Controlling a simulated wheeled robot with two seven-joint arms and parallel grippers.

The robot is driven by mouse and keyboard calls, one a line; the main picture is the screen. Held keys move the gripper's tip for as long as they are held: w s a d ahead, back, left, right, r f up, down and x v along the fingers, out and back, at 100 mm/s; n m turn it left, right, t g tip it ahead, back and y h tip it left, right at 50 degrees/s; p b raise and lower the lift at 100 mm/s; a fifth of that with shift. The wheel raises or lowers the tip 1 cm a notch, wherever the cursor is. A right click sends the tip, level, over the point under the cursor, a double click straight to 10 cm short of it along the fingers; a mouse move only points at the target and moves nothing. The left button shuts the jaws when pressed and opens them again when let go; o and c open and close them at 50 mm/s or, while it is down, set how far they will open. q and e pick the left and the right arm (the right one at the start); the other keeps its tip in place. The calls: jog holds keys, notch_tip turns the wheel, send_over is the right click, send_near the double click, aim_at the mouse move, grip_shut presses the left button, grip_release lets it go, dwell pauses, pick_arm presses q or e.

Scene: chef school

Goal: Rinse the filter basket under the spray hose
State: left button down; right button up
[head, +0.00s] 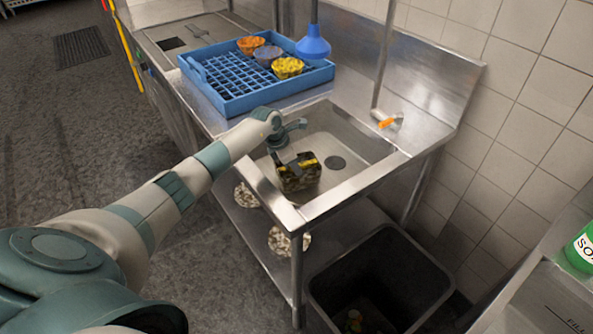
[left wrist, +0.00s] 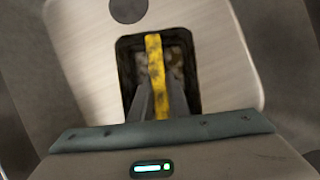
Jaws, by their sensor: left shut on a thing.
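The filter basket (head: 299,178) is a small dark box with mottled sides and a yellow handle. It is inside the steel sink basin (head: 330,138), near its front left wall; I cannot tell whether it touches the bottom. My left gripper (head: 291,161) is shut on its yellow handle from above. In the left wrist view the fingers (left wrist: 158,103) meet at the handle of the basket (left wrist: 125,72), with brownish bits inside. The spray hose (head: 313,46), with a blue bell-shaped head, hangs behind the basin, above the rack's right end. My right gripper is not in view.
A blue dish rack (head: 225,100) with several colored bowls stands left of the basin. An orange-tipped tap (head: 387,123) is at the back right. A dark open bin (head: 385,262) stands below at the front right. The basin's drain (head: 335,162) is clear.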

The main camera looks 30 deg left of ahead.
pick_arm(q)
jog(key=c, duration=1.6)
grip_release()
jog(key=shift+r, duration=0.1)
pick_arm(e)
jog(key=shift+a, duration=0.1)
